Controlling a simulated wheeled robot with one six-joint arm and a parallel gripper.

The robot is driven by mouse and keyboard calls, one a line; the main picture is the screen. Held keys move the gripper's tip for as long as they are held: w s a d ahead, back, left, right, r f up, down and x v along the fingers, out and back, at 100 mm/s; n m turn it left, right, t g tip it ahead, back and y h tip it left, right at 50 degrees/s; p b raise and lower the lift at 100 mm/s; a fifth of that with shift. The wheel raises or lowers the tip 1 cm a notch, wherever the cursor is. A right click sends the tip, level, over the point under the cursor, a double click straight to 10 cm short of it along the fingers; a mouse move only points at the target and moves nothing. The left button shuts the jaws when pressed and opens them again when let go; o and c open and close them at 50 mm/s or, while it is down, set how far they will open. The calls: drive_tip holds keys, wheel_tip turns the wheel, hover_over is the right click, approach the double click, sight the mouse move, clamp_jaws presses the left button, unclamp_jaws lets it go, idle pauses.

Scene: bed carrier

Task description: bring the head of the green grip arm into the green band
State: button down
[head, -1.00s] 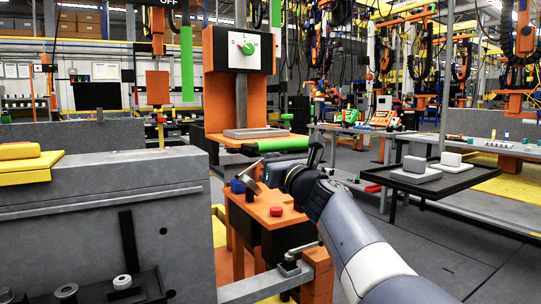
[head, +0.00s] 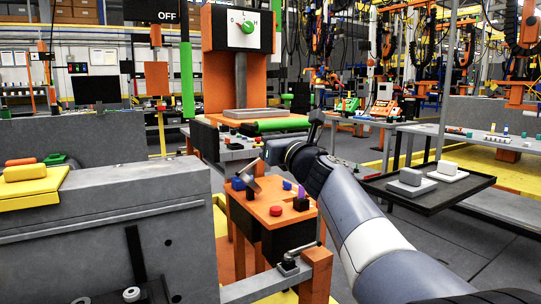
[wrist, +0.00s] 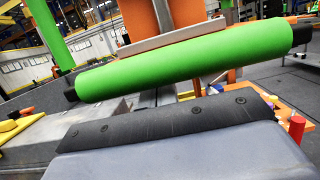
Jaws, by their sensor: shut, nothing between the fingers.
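The green grip (head: 283,124) is a horizontal cylinder with dark ends, in front of the orange upright machine in the head view. In the wrist view the green grip (wrist: 180,66) runs large across the picture, slightly tilted, right side higher. The arm that carries the grip is mostly hidden. A green vertical bar (head: 187,80) hangs left of the machine; I cannot tell whether it is the green band.
An orange stand with a red button (head: 276,210) is below my arm. A grey cabinet (head: 100,215) fills the left. A black tray (head: 425,190) with grey and white blocks is at the right.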

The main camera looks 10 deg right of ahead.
wheel_tip(320, 180, up, 3)
drive_tip(key=shift+s+f+p, duration=0.1)
drive_tip(key=shift+p, duration=0.6)
drive_tip(key=shift+f, duration=0.2)
drive_tip(key=shift+f+b, duration=0.65)
drive_tip(key=shift+b, duration=0.15)
drive_tip(key=f+b+v, duration=0.2)
drive_tip(key=v, duration=0.8)
drive_tip(key=shift+f, duration=0.25)
